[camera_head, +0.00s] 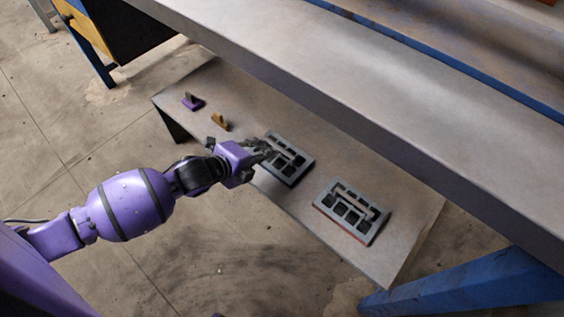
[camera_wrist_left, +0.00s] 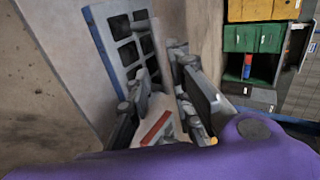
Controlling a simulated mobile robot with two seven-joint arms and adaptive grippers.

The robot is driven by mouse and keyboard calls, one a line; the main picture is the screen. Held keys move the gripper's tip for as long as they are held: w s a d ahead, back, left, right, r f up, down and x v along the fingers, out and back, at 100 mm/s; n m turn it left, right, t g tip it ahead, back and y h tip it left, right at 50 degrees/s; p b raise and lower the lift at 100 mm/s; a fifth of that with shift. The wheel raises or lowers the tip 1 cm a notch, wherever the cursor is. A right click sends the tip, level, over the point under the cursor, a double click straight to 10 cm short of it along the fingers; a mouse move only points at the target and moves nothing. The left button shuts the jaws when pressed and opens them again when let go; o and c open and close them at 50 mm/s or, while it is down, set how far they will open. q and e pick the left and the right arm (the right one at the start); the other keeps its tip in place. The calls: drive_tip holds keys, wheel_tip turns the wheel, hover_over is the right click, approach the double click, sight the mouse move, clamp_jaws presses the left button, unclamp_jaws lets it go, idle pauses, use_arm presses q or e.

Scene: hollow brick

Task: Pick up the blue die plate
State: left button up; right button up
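The blue die plate (camera_head: 294,174) is a grey slotted plate with a blue edge, lying flat on a low grey bench (camera_head: 318,183). My left gripper (camera_head: 270,153) is at its left end and hides part of it. In the left wrist view, the plate (camera_wrist_left: 124,29) shows beyond the fingertips. The dark fingers of my left gripper (camera_wrist_left: 160,72) stand apart, with no plate visibly clamped between them. Whether a finger touches the plate I cannot tell. My right gripper is in neither view.
A similar red-edged plate (camera_head: 348,213) lies to the right on the bench. A small purple piece (camera_head: 193,101) and an orange piece (camera_head: 220,121) stand at the left. A long grey beam (camera_head: 340,85) runs above the bench's back side.

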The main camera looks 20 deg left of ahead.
sight(278, 148)
use_arm(q)
drive_tip(key=shift+w+f, duration=0.25)
drive_tip(key=shift+w, duration=0.3)
drive_tip(key=shift+b+x, duration=0.7)
drive_tip(key=shift+x, duration=0.5)
drive_tip(key=shift+w+d+f, duration=0.2)
drive_tip(key=shift+d+f, duration=0.05)
drive_tip(key=shift+d, duration=0.05)
drive_tip(key=b+x, duration=0.2)
drive_tip(key=x, duration=0.1)
drive_tip(key=shift+w+d+f+b, duration=0.1)
drive_tip(key=shift+d+f+b, duration=0.2)
drive_tip(key=shift+d+b, duration=0.05)
drive_tip(key=shift+w, duration=0.25)
clamp_jaws()
drive_tip(key=shift+r, duration=0.1)
